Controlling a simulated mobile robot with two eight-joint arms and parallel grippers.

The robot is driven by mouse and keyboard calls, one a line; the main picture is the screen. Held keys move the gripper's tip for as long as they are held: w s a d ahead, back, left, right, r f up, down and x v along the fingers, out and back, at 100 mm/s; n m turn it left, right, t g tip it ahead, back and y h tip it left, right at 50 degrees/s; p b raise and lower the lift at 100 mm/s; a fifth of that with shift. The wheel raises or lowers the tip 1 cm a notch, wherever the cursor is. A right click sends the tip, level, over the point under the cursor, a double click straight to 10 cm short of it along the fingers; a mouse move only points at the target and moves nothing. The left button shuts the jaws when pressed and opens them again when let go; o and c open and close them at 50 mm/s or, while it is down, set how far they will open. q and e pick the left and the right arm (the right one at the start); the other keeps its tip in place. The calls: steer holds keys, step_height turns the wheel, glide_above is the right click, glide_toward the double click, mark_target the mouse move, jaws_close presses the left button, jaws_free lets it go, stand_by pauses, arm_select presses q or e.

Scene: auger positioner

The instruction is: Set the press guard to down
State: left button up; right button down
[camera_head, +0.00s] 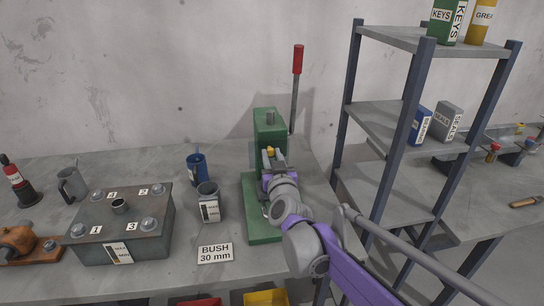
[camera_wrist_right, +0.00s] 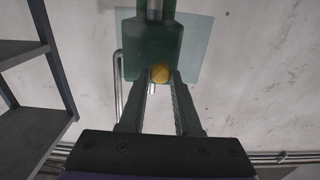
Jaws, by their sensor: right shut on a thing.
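The green press (camera_head: 270,130) stands on the bench in the middle of the head view, with a red-handled lever (camera_head: 297,60) rising at its right. In the right wrist view, a pale see-through panel, which looks like the press guard (camera_wrist_right: 196,45), spreads out on both sides of the green press head (camera_wrist_right: 150,45). A yellow knob (camera_wrist_right: 160,74) sits at the middle of its lower edge in that view. My right gripper (camera_wrist_right: 161,80) is shut on the yellow knob. My right arm hides part of the press in the head view. My left gripper is out of view.
A shelf rack (camera_head: 390,120) stands close to the right of my right arm. Red and yellow bins show at the front edge.

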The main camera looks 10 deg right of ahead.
stand_by(0.5)
step_height(320, 180, down, 9)
steer(key=b, duration=0.5)
steer(key=c, duration=0.6)
jaws_free()
steer(key=shift+c, duration=0.2)
steer(key=shift+s, duration=0.1)
steer(key=s, duration=1)
steer(key=shift+s+d, duration=0.15)
steer(key=shift+s, duration=0.2)
